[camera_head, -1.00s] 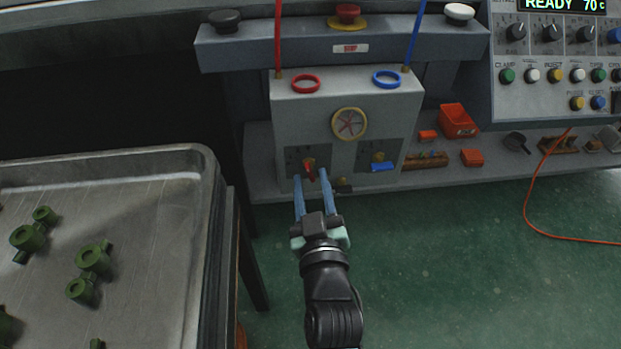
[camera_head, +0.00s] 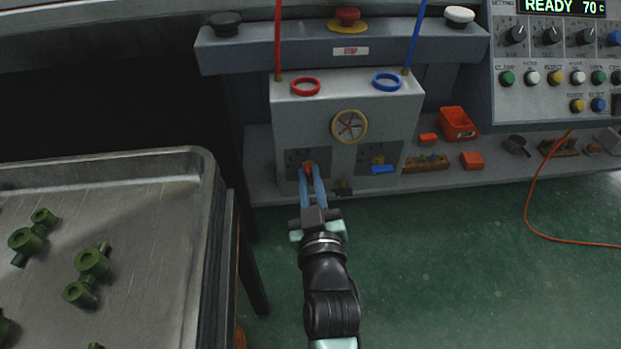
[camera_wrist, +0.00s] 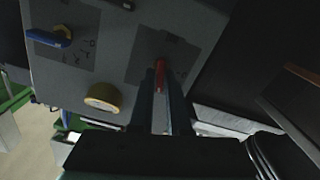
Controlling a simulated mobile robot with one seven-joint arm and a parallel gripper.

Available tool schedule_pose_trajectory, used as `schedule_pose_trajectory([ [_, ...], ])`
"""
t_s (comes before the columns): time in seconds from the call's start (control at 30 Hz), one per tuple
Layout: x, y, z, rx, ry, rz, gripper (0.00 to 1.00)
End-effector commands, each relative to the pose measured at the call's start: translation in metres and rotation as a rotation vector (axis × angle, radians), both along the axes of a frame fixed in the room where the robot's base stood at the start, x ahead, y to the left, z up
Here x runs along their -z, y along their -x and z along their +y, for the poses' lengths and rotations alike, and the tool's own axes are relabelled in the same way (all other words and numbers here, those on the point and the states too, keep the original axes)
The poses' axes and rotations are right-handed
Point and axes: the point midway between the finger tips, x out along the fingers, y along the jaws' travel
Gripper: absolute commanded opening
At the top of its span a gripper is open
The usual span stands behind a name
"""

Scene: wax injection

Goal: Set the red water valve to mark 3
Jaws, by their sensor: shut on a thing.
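The red water valve (camera_head: 309,170) is a small red lever on a dark dial plate at the lower left of the grey valve box (camera_head: 390,110). In the wrist view the red lever (camera_wrist: 160,72) lies between my finger tips, roughly in line with the fingers. My gripper (camera_head: 312,178) has its blue fingers shut on the lever. The marks around the red valve are too dark to read, and the fingers cover part of the plate. The blue valve lever (camera_head: 382,170) sits to the right on its own plate, pointing sideways.
A round gauge (camera_head: 349,125) is on the box above the valves. A metal tray (camera_head: 150,230) with several green parts stands at left. Orange bins (camera_head: 457,122) and small tools are on the shelf at right.

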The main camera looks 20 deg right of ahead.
Motion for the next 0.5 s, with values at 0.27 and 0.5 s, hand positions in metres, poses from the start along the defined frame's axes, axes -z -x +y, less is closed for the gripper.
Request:
schedule_pose_trajectory([
  [0.27, -0.0028, 0.0001, 0.0005, -0.002, -0.180, -0.049, 0.00],
  [0.5, 0.0001, 0.0005, -0.0010, 0.000, -0.277, -0.079, 0.00],
])
